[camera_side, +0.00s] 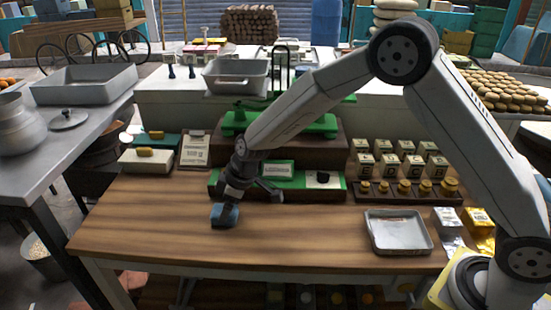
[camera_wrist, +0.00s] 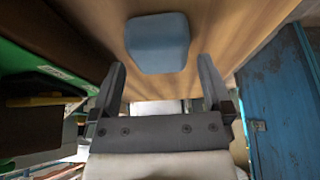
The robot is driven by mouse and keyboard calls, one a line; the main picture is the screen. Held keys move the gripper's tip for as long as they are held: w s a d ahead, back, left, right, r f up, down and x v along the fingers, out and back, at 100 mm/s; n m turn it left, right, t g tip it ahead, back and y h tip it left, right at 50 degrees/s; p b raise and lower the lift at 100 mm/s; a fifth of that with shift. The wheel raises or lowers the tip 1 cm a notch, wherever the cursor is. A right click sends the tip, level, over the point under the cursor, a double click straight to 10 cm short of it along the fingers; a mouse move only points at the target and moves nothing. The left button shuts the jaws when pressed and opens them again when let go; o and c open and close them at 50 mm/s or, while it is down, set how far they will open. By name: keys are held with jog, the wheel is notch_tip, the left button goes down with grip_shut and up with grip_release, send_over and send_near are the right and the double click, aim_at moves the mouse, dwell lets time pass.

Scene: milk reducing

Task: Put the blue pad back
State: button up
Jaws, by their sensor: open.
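A blue pad (camera_side: 225,215) sits on the wooden table towards its left side, in front of the green-framed scale base. In the wrist view the blue pad (camera_wrist: 157,42) lies flat on the wood, beyond my fingertips and between their lines. My gripper (camera_side: 254,189) is just above and beside the pad in the side view. In the wrist view my gripper (camera_wrist: 161,80) has its two fingers wide apart with nothing between them. I cannot tell from the side view whether a finger touches the pad.
A green scale (camera_side: 280,122) stands behind on a brown block. Labelled weight boxes (camera_side: 385,165) and brass weights (camera_side: 405,187) stand right of it. A metal tray (camera_side: 398,232) lies at the front right. A yellow piece on a white box (camera_side: 146,160) is at the left. The table's front middle is clear.

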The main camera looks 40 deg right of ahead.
jog(key=v, duration=0.9)
jog(key=shift+r, duration=0.25)
jog(key=shift+s+d, duration=0.15)
jog(key=shift+s, duration=0.05)
jog(key=s+d+f+m+h, duration=0.1)
jog(key=s+d+m, duration=0.3)
jog(key=s+d, duration=0.3)
jog(key=s+d+f+m+h, duration=0.2)
jog(key=s+d+m, duration=0.3)
jog(key=s, duration=0.9)
jog(key=shift+d+g, duration=0.3)
jog(key=shift+d, duration=0.7)
